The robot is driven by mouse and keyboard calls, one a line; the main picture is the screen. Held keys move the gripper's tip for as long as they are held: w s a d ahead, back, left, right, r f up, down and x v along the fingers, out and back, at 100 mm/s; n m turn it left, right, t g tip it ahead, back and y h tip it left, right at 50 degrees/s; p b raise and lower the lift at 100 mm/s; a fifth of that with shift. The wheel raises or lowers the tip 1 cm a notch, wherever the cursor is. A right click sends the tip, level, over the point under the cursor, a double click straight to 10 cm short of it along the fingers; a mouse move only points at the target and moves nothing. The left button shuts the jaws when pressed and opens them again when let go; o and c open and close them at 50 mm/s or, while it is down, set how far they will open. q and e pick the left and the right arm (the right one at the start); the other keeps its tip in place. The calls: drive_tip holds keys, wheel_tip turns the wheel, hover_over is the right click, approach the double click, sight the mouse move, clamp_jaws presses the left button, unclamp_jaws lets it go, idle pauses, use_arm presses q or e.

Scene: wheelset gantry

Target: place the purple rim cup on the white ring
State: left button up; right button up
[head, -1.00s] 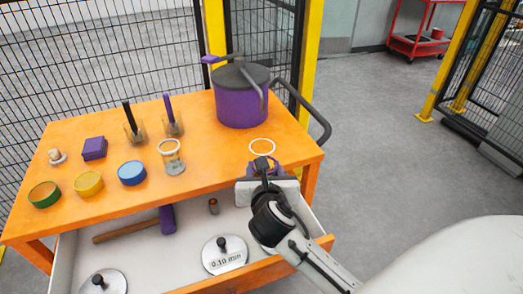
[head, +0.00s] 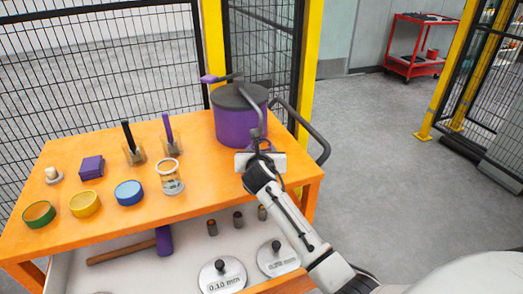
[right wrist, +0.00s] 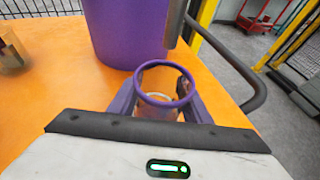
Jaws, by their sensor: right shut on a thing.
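The purple rim cup (right wrist: 163,84), clear with a purple rim, stands about upright between the fingers of my right gripper (right wrist: 160,101) in the right wrist view. The gripper is shut on it. In the head view my right gripper (head: 261,152) is over the right part of the orange table, just in front of the purple pot, and mostly hides the cup. My left gripper is not in view.
The large purple pot (head: 238,123) stands close behind the gripper, with a dark bent bar beside it. Several coloured bowls stand farther left.

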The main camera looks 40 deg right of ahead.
sight(261, 145)
drive_tip(key=shift+w+d+f, duration=0.1)
drive_tip(key=shift+w+d, duration=0.35)
drive_tip(key=shift+w, duration=0.2)
drive_tip(key=shift+w+d+f, duration=0.1)
drive_tip(key=shift+w+d, duration=0.35)
drive_tip(key=shift+w, duration=0.15)
drive_tip(key=shift+s+a+f, duration=0.1)
drive_tip(key=shift+s+f, duration=0.05)
drive_tip(key=shift+f, duration=0.4)
drive_tip(key=shift+f, duration=0.15)
drive_tip(key=o, duration=1.1)
drive_tip(key=shift+c, duration=0.2)
drive_tip(key=shift+r, duration=0.2)
drive_tip(key=p+v, duration=0.1)
drive_tip(key=v, duration=1.1)
drive_tip(key=shift+f, duration=0.15)
